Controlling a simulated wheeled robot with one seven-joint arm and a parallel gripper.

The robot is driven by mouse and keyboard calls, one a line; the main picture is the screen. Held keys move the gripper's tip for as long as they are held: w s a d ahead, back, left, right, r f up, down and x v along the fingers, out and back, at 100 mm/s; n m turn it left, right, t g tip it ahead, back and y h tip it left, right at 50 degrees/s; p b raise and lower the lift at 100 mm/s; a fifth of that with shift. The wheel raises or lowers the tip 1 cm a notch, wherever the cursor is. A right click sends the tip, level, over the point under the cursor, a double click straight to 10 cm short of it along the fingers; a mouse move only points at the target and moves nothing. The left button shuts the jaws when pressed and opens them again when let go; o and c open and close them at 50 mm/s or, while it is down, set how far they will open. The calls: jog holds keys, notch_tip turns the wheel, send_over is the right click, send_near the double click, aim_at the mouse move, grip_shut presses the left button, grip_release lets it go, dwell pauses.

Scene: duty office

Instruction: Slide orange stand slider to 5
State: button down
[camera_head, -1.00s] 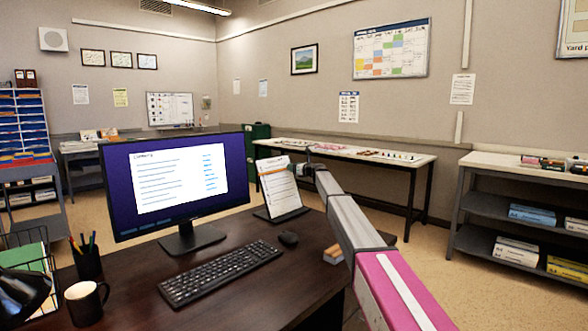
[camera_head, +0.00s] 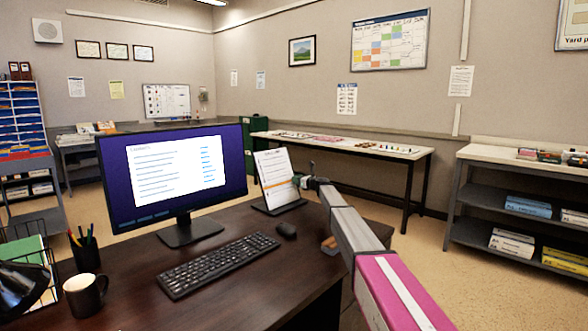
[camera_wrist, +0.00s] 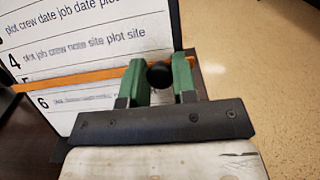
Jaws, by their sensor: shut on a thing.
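The document stand (camera_head: 275,178) on the desk holds a white sheet with numbered lines. It also shows in the wrist view (camera_wrist: 95,30), where lines 3, 4 and 6 are readable. The orange slider (camera_wrist: 95,76) crosses the sheet as a thin bar and partly covers the number 5, just above line 6. It shows in the head view as a short orange strip (camera_head: 279,183). My gripper (camera_wrist: 160,78) has its green fingers closed on the slider's black knob (camera_wrist: 159,74) at the right end of the bar. In the head view my gripper (camera_head: 303,181) is at the stand's right edge.
A monitor (camera_head: 173,175), keyboard (camera_head: 218,264) and mouse (camera_head: 286,230) share the dark desk with the stand. A mug (camera_head: 85,296) and pen cup (camera_head: 86,254) stand at the left. Open floor (camera_head: 425,270) lies right of the desk.

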jog(key=shift+s+d+f, duration=0.15)
jog(key=shift+d+f, duration=0.05)
jog(key=shift+f, duration=0.35)
jog(key=shift+s+d+f, duration=0.15)
jog(key=shift+f, duration=0.4)
jog(key=c, duration=0.9)
grip_release()
jog(key=shift+d, duration=0.1)
jog(key=v, duration=1)
jog(key=shift+s+d, duration=0.2)
jog(key=shift+s, duration=0.1)
